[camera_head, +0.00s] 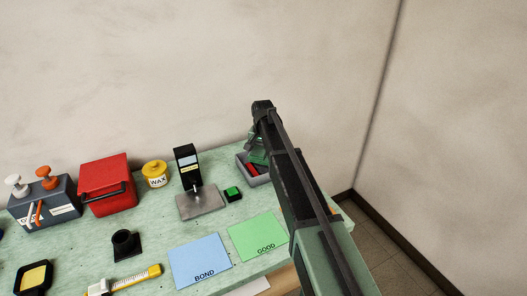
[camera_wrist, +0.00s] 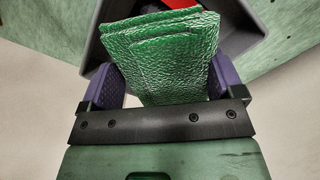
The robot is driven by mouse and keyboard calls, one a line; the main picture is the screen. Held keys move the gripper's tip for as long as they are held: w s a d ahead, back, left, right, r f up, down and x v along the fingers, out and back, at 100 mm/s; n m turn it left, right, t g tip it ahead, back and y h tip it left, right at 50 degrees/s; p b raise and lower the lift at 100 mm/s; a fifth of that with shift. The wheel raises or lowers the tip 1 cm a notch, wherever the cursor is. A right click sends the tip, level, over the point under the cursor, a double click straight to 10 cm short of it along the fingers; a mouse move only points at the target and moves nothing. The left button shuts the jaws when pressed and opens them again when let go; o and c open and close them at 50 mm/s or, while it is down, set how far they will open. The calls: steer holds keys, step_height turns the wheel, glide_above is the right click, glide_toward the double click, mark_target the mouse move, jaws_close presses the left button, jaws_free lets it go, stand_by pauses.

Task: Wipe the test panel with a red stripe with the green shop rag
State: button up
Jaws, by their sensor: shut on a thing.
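The green shop rag (camera_wrist: 165,60) is a folded, crinkled bundle between the purple finger pads of my gripper (camera_wrist: 166,78). My gripper is shut on it, over the mouth of a grey bin (camera_wrist: 245,28). In the head view the rag (camera_head: 257,157) shows as a small green patch beside my dark arm, at the bin (camera_head: 262,181) near the back right of the bench. I cannot tell whether the rag is clear of the bin. No test panel with a red stripe can be made out in either view.
Something red (camera_head: 252,170) lies in the bin. Left of the bin are a green-topped block (camera_head: 232,193), a gauge stand (camera_head: 187,160), a WAX jar (camera_head: 155,173) and a red box (camera_head: 107,183). In front lie the BOND (camera_head: 200,258) and GOOD (camera_head: 257,234) mats, both bare where visible.

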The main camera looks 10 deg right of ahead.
mark_target(263, 169)
steer(key=shift+f+b, duration=2.45)
steer(key=shift+f+b, duration=0.6)
steer(key=o, duration=0.6)
steer(key=shift+r+p, duration=0.45)
steer(key=shift+c, duration=0.4)
steer(key=c, duration=0.5)
steer(key=shift+d, duration=0.1)
